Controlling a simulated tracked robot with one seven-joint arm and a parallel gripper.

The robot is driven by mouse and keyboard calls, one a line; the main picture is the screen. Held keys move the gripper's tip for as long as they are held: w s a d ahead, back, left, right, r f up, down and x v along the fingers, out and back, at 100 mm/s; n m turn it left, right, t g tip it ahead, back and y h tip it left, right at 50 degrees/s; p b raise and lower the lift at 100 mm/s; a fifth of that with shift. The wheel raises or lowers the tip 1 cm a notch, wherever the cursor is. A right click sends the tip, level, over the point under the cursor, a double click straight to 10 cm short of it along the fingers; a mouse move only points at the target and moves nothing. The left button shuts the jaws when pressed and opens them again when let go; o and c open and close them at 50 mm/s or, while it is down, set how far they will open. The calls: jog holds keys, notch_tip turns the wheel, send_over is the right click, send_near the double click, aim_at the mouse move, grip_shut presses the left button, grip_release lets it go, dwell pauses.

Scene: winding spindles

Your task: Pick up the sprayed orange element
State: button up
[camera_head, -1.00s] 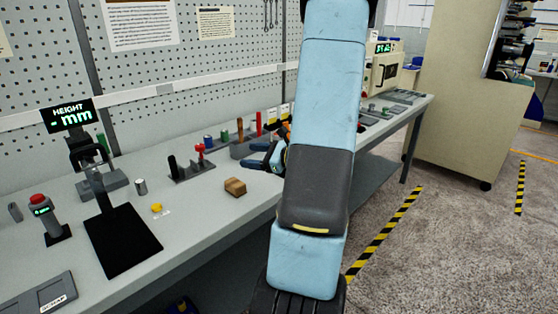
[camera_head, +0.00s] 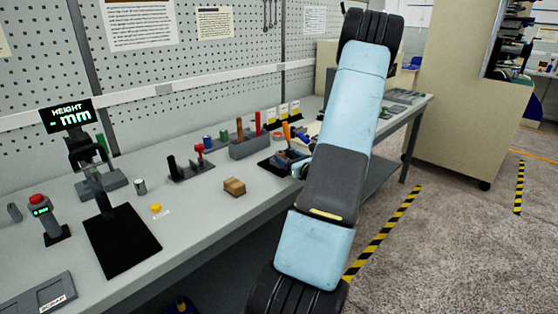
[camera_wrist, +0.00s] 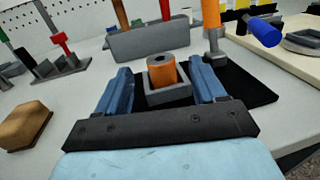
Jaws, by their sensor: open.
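A short orange cylinder with a hole in its top, the orange element (camera_wrist: 162,70), stands upright in a square grey holder (camera_wrist: 169,95) on a black mat (camera_wrist: 245,88). My gripper (camera_wrist: 160,66) is open, its two blue fingers on either side of the holder and element in the wrist view. I cannot tell whether they touch the holder. In the head view the gripper is mostly hidden behind my arm. I cannot make out the element clearly there.
A tall orange-handled tool (camera_wrist: 211,16) stands right behind the element, with a blue piece (camera_wrist: 258,31) beside it. A grey block rack (camera_wrist: 148,42) is behind. A brown block (camera_wrist: 25,124) lies left. The bench front (camera_head: 215,215) is clear.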

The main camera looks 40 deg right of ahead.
jog(key=shift+w+d+f, duration=0.1)
jog(key=shift+w+d, duration=0.1)
jog(key=shift+w, duration=1.55)
jog(key=shift+w+d+f, duration=0.1)
jog(key=shift+w+d, duration=0.05)
jog(key=shift+w, duration=1.6)
jog(key=shift+c, duration=0.3)
jog(key=c, duration=1)
jog(key=shift+r, duration=0.1)
